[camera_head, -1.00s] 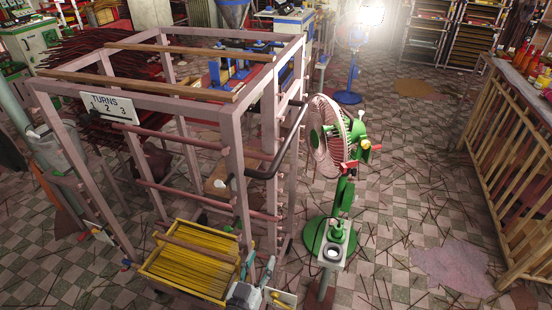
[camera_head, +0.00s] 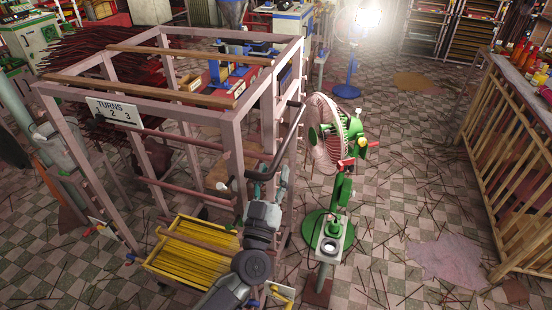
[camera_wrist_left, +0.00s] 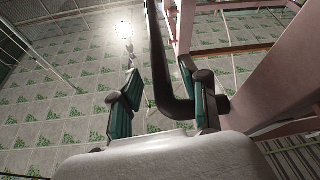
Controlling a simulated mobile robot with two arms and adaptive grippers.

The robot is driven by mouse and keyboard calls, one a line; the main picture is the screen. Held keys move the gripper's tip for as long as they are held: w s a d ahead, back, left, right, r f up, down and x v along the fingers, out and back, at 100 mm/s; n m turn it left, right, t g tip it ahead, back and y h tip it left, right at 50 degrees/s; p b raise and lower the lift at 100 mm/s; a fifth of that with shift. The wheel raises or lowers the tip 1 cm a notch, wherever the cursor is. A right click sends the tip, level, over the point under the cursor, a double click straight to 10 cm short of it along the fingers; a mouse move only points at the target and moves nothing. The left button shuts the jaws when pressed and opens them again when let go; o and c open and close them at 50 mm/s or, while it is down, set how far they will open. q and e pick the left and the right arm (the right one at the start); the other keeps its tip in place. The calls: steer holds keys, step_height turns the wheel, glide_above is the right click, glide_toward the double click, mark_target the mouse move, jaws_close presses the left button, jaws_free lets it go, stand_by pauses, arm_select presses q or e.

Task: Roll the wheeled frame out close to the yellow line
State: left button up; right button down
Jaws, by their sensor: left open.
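The wheeled frame (camera_head: 231,140), an open stand of pinkish posts with a "TURNS 1 2 3" sign (camera_head: 113,111), stands left of centre in the head view. A dark bent handle (camera_head: 291,130) sticks out from its right side. My left gripper (camera_head: 270,176) is at the handle's lower end. In the left wrist view the handle (camera_wrist_left: 158,60) passes between the open, green-padded fingers (camera_wrist_left: 162,98), which are not closed on it. My arm hides part of the frame's near lower corner. I see no yellow line. My right gripper is not in view.
A green pedestal fan (camera_head: 328,140) stands just right of the frame. A yellow tray of sticks (camera_head: 190,258) sits low at the frame's near side. A slatted wooden counter (camera_head: 515,170) is at the right. Checkered floor with scattered sticks lies open between fan and counter.

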mark_target(276, 160)
arm_select(q)
steer(key=shift+x, duration=1.75)
jaws_close()
